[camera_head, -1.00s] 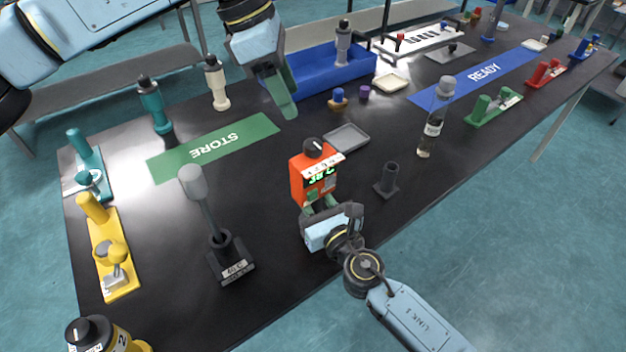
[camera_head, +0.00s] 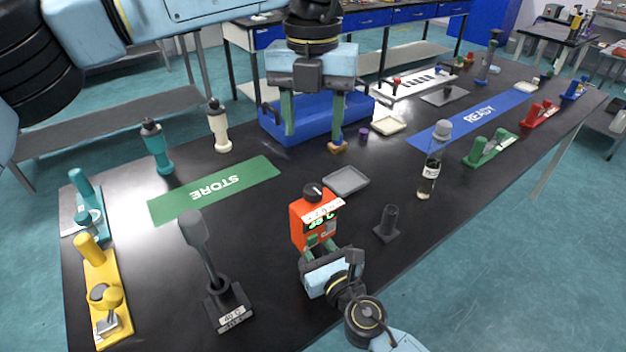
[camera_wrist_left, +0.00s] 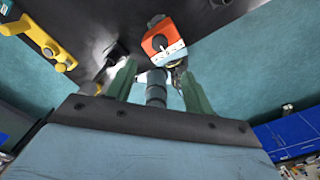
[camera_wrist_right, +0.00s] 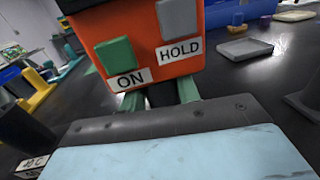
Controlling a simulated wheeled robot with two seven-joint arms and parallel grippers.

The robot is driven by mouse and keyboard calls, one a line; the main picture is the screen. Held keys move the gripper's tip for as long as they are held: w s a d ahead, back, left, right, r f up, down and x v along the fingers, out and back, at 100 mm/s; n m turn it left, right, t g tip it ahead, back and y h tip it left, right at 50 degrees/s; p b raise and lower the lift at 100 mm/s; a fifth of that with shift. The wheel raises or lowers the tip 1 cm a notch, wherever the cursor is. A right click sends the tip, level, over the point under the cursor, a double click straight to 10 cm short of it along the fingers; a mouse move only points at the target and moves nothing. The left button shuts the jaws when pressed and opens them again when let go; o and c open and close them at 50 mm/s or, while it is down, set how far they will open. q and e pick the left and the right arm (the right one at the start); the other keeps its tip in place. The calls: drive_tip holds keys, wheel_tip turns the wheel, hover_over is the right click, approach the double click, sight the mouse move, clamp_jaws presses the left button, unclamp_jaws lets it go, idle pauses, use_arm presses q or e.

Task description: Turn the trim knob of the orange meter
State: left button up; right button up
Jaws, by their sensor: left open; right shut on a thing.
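My right gripper (camera_head: 322,250) is shut on the lower front of the meter. In the right wrist view the meter (camera_wrist_right: 145,55) shows a green ON button and a grey HOLD button above the fingers. My left gripper (camera_head: 313,120) is open and empty, fingers pointing down, above and behind the meter, apart from the knob.
A grey tray (camera_head: 346,181) lies just behind the meter. A black stand (camera_head: 387,224) and a clear bottle (camera_head: 430,175) are to the right. A grey-headed tool in a black holder (camera_head: 222,290) stands at left. A blue bin (camera_head: 300,128) is behind.

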sight(313, 188)
use_arm(q)
wheel_tip(313, 188, down, 12)
idle(0.5)
drive_tip(key=shift+c, duration=0.3)
drive_tip(key=c, duration=0.9)
drive_tip(key=shift+c, duration=0.2)
drive_tip(key=shift+n, duration=3)
drive_tip(key=o, duration=1)
